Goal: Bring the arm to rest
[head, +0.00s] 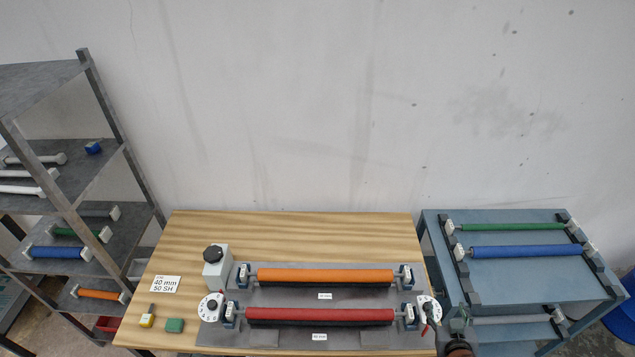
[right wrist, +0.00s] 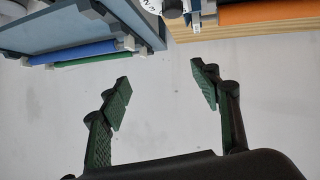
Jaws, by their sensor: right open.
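My right gripper (head: 459,326) shows small and partly cut off at the bottom of the head view, by the gap between the wooden table (head: 190,235) and the blue cart (head: 520,290). In the right wrist view my right gripper (right wrist: 160,75) has its two green-padded fingers wide apart with nothing between them. Only pale floor or wall lies behind them. My left gripper is in neither view.
An orange roller (head: 325,276) and a red roller (head: 320,315) sit in the machine on the table. The cart holds a green roller (head: 510,226) and a blue roller (head: 525,251). A grey shelf (head: 70,180) with several rollers stands at left.

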